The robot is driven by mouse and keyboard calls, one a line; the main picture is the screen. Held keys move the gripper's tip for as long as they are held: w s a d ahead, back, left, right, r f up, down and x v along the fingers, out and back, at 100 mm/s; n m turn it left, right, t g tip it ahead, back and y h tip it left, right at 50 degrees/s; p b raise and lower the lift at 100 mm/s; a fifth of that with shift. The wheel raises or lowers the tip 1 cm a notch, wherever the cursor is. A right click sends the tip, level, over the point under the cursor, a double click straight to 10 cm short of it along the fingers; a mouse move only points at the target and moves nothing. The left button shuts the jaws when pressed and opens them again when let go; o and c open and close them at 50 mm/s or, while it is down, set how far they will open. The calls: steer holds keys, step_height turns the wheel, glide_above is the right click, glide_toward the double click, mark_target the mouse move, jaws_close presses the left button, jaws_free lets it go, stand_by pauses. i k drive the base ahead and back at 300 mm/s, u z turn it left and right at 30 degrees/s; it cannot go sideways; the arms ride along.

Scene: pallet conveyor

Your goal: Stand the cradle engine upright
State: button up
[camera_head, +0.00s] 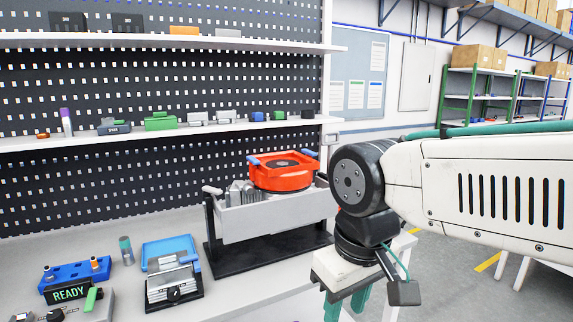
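The cradle engine has a round orange-red part (283,172) with blue tabs and a grey finned part (243,193) beside it on the left. It sits in a light grey trough-like cradle (275,217) on a black stand on the bench. The orange part's flat round face points up, and it looks slightly tilted. The cradle's walls hide the engine's lower part. My gripper (346,305) hangs in front and to the right of the cradle, apart from the engine, pointing down. Its teal fingers stand apart with nothing visible between them; the tips run near or past the bottom edge.
A blue-and-grey box device (172,272), a blue holder (75,275), a READY display (69,292) and a small cylinder (126,250) stand on the bench at left. Shelves (160,133) with small parts hang behind. Open floor (450,270) lies to the right.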

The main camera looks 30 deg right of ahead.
mark_target(281, 198)
steer(key=u, duration=0.05)
steer(key=k, duration=0.5)
steer(key=z, duration=0.65)
steer(key=i, duration=1.4)
steer(key=u, duration=0.4)
